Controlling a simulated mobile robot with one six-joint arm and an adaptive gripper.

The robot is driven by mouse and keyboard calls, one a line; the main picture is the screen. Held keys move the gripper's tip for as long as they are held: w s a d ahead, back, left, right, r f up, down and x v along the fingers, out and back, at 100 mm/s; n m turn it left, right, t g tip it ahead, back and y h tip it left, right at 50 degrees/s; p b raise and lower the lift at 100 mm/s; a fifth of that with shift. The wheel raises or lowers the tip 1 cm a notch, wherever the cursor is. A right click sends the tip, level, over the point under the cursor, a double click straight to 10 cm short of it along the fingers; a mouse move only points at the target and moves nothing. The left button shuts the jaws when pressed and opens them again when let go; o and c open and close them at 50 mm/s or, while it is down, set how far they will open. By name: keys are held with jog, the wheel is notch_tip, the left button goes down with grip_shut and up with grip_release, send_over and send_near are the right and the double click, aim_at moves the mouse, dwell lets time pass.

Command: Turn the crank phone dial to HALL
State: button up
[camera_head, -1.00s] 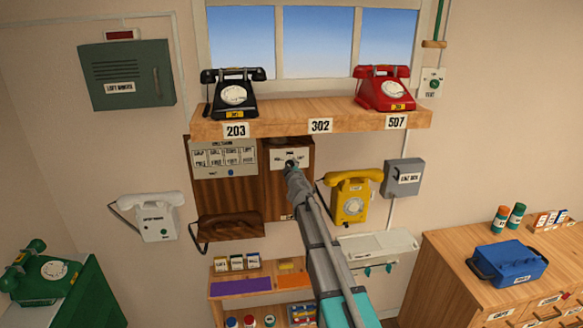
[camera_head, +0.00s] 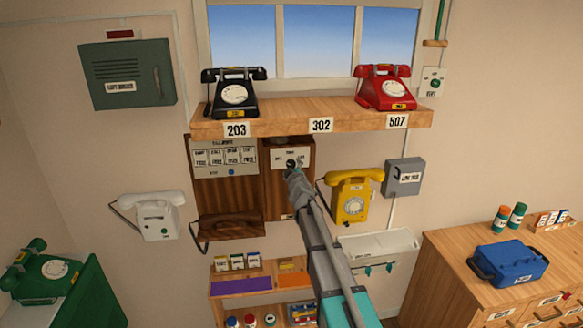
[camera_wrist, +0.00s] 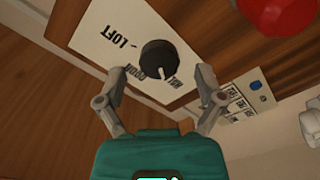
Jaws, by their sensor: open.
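The crank phone's dial is a round black knob (camera_wrist: 158,58) on a white plate (camera_wrist: 105,35) in the wrist view. The plate reads LOFT, a partly hidden word, and HALL, upside down or slanted in this view. My gripper (camera_wrist: 163,78) is open, with one finger on each side of the knob. I cannot tell whether the fingers touch it. In the head view the plate (camera_head: 290,155) is on the wooden phone box (camera_head: 303,190) under the shelf, and my gripper (camera_head: 292,170) covers part of the knob. The pointer's setting is not clear.
A red round part (camera_wrist: 275,14) is near the knob in the wrist view. A label panel (camera_head: 224,158) is left of the box and a yellow phone (camera_head: 351,200) is to its right. The wooden shelf (camera_head: 270,121) juts out above.

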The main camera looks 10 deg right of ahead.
jog(key=s, duration=1)
jog(key=shift+s, duration=0.15)
jog(key=s+d+f+m+g+h+b, duration=0.25)
jog(key=s+f+m+g, duration=0.2)
jog(key=s+f, duration=0.35)
jog(key=s+d+f+m+g+h+b, duration=0.2)
jog(key=s+d+f+m+g+b, duration=0.3)
jog(key=f, duration=0.5)
jog(key=s+a+f+g+y+b, duration=0.1)
jog(key=s+a+f+g+y, duration=0.1)
jog(key=s, duration=0.8)
jog(key=s+a+f+g+y+b, duration=0.2)
jog(key=s+a+f+g, duration=0.3)
jog(key=s+f, duration=0.4)
jog(key=shift+s+f+g, duration=0.15)
jog(key=shift+s+g, duration=0.3)
jog(key=shift+g, duration=0.3)
